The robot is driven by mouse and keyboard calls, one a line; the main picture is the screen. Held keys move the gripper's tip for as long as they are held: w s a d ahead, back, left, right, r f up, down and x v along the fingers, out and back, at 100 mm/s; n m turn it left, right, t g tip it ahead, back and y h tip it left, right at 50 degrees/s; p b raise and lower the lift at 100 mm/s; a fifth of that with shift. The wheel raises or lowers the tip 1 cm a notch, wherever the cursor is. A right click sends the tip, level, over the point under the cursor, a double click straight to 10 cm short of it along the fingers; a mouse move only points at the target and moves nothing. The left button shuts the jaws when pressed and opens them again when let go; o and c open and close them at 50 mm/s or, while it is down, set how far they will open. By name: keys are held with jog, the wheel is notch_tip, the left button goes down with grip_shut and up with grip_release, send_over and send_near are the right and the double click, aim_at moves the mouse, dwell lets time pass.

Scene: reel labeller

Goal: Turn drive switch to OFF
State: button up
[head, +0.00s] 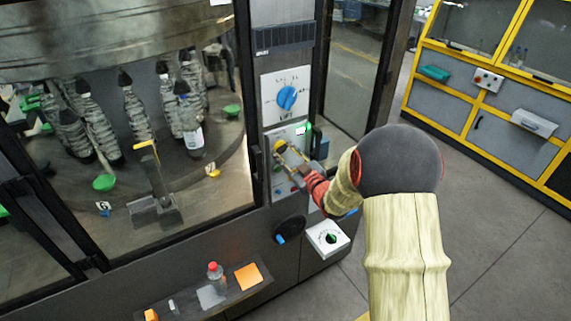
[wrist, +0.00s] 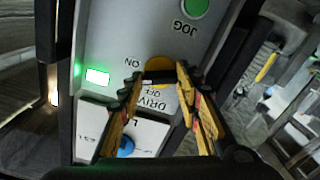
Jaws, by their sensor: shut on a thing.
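The drive switch is a yellow-orange disc with a dark bar (wrist: 159,69) across it, seen upside down in the wrist view between the printed words ON and DRIVE OFF. In the head view its yellow part (head: 279,146) shows on the machine's control column. My gripper (head: 287,158) reaches the switch from the lower right. In the wrist view my gripper's (wrist: 160,80) two yellow-and-black fingers are on either side of the bar, shut on it. Exactly which mark the switch points to I cannot tell. The fingers partly hide the panel lettering.
A green JOG button (wrist: 194,8) and a lit green indicator (wrist: 98,76) are near the switch. A blue lift knob (head: 287,97) sits above on the column. A white box with a dark knob (head: 328,238) juts out below.

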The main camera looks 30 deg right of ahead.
jog(key=n+b, duration=0.4)
jog(key=b, duration=0.3)
jog(key=n+b, duration=0.5)
jog(key=b, duration=0.2)
jog(key=n+b, duration=0.4)
jog(key=b, duration=0.4)
jog(key=shift+f, duration=0.25)
jog(key=shift+r+n, duration=0.1)
jog(key=shift+n, duration=0.3)
jog(key=o, duration=0.9)
jog(key=shift+c, duration=0.2)
jog(key=shift+s, duration=0.1)
jog(key=s, duration=1.1)
jog(key=shift+s+d, duration=0.15)
jog(key=shift+s, duration=0.25)
